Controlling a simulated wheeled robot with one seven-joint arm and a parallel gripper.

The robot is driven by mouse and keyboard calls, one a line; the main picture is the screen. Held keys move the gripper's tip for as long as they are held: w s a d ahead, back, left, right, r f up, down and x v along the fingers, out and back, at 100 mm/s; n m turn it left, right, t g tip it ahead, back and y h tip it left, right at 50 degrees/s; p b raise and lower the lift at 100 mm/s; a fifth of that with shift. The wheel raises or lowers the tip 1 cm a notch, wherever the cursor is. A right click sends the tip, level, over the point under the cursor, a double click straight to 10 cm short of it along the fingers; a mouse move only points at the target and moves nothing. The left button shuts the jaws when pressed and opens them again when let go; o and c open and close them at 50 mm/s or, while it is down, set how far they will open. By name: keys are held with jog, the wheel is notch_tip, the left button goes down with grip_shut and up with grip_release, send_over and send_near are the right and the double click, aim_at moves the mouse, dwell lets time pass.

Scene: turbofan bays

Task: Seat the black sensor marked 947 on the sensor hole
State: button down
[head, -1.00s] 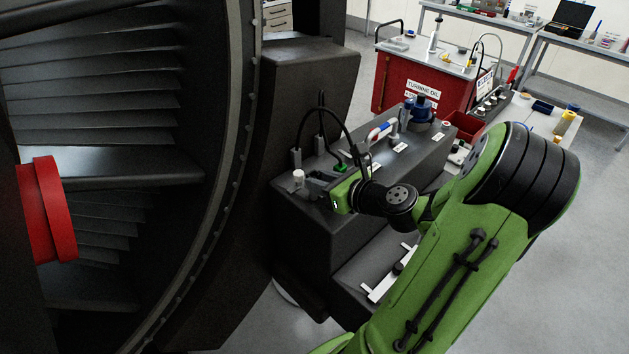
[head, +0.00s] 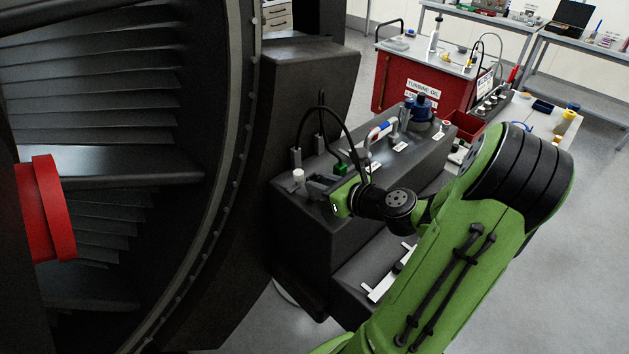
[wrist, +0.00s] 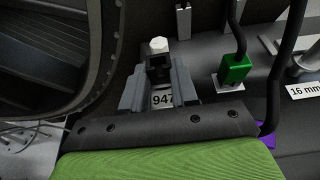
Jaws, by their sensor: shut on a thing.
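The black sensor marked 947 (wrist: 162,99) is between my gripper's grey fingers in the wrist view, with its white number label facing the camera. My gripper (wrist: 159,76) is shut on it. In the head view my gripper (head: 318,186) is low over the near left end of the dark housing's top. The sensor is too small and dark to make out there. The sensor hole is not visible; whether the sensor touches the housing cannot be told.
A white-capped post (wrist: 158,46) stands just beyond the fingers; it also shows in the head view (head: 298,176). A green connector (wrist: 235,68) with a black cable (head: 347,125) is close to the right. The large fan casing (head: 232,150) is at the left.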

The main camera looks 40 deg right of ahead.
jog(key=shift+f+b, duration=0.65)
jog(key=shift+f, duration=0.95)
dwell(0.6)
jog(key=shift+c, duration=1.9)
grip_release()
jog(key=shift+r, duration=0.1)
notch_tip(320, 180, up, 5)
jog(key=p, duration=0.5)
jog(key=shift+p, duration=0.3)
jog(key=shift+r, duration=0.95)
jog(key=shift+b, duration=0.3)
